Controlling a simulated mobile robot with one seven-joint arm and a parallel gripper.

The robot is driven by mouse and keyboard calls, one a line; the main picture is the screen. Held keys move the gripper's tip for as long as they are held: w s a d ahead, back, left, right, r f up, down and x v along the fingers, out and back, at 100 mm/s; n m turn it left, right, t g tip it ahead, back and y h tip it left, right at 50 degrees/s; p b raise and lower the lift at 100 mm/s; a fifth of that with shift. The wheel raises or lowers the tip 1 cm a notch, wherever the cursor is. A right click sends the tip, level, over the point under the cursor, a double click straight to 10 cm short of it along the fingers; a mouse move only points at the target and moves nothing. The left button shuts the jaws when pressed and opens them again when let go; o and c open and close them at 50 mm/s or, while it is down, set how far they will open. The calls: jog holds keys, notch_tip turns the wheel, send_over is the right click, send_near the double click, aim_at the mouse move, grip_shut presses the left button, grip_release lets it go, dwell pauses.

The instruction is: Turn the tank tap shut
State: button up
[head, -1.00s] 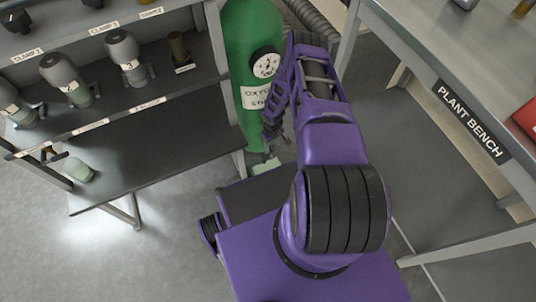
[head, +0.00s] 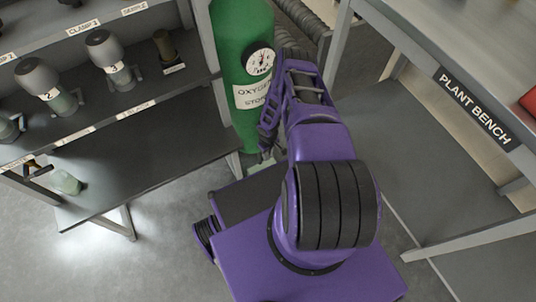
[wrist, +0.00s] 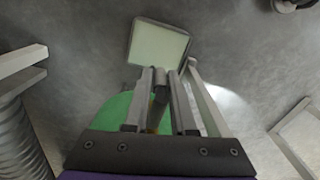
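The green oxygen tank (head: 238,40) stands upright between the shelf unit and the plant bench. It has a round gauge (head: 260,61) and a white label (head: 253,95). My gripper (head: 266,150) points down along the tank's lower right side, partly hidden by my arm. In the wrist view, my gripper (wrist: 162,80) shows two grey fingers with a narrow grey piece between them; I cannot tell whether they grip it. Part of the green tank (wrist: 108,112) shows behind the fingers there. I cannot make out the tap clearly in either view.
A pale square plate (wrist: 158,45) lies beyond my fingertips in the wrist view. The shelf unit (head: 130,155) with several grey-topped bottles is on the left. The plant bench (head: 478,108) is on the right. Ribbed hose (head: 350,50) runs behind my arm.

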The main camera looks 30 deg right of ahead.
grip_shut()
dwell(1.1)
